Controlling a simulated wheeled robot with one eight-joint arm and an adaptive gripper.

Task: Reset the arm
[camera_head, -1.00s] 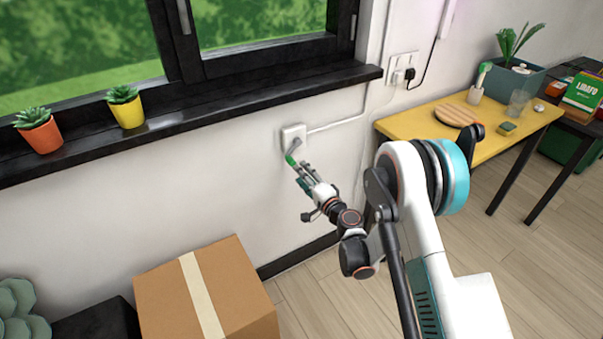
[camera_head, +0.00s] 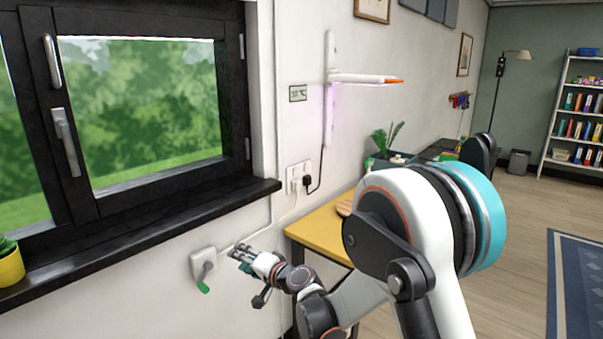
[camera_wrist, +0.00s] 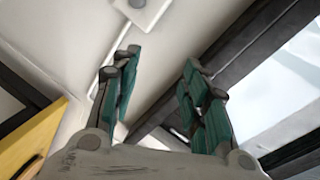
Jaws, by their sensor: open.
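My gripper (camera_head: 240,254) is in the lower middle of the head view, in front of the white wall. It is to the right of a white wall box (camera_head: 200,262) with a grey lever and green tip (camera_head: 203,287) pointing down. The gripper is apart from the lever. In the wrist view my gripper (camera_wrist: 160,60) has its two teal-padded fingers spread with nothing between them. A white plate (camera_wrist: 146,10) on the wall shows beyond the fingertips.
A black window sill (camera_head: 150,236) juts out above and left of the gripper. A yellow table (camera_head: 322,232) stands to the right, partly behind my arm. Wall sockets (camera_head: 297,177) with a black plug are above it. A blue rug (camera_head: 580,285) lies at far right.

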